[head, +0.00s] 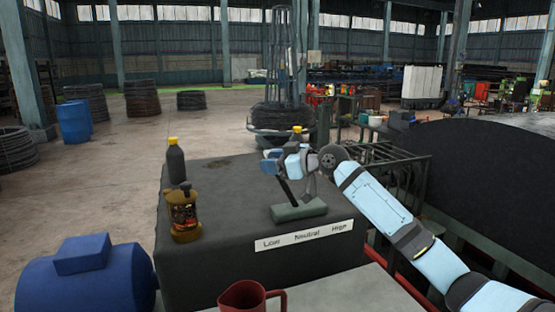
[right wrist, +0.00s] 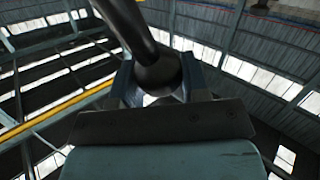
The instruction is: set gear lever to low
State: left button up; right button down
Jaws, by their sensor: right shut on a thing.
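The gear lever (head: 285,193) is a dark bar rising from a grey-green base (head: 299,211) on the dark block. It leans left, toward the Low end of the white label strip (head: 304,235), which reads Low, Neutral, High. My right gripper (head: 272,166) is at the lever's top end and shut on it. In the right wrist view the dark rod and round knob of the lever (right wrist: 157,70) sit between the fingers of my right gripper (right wrist: 160,88). The gripper partly hides the lever's top in the head view. My left gripper is not in view.
A dark bottle with a yellow cap (head: 176,162) and a brown jug (head: 184,215) stand on the block's left side. A red mug (head: 250,297) is in front. A blue motor (head: 85,277) is front left. A big dark drum (head: 490,185) fills the right.

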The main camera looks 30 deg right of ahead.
jog(key=shift+a+f, duration=0.4)
jog(key=shift+f, duration=0.05)
jog(key=c, duration=0.8)
grip_release()
jog(key=shift+o, duration=0.6)
jog(key=shift+w+a, duration=0.15)
jog(key=shift+a, duration=0.05)
jog(key=shift+s+d, duration=0.4)
jog(key=b+v, duration=0.4)
jog(key=v, duration=0.9)
jog(key=shift+a+r, duration=0.15)
jog(key=shift+r, duration=0.1)
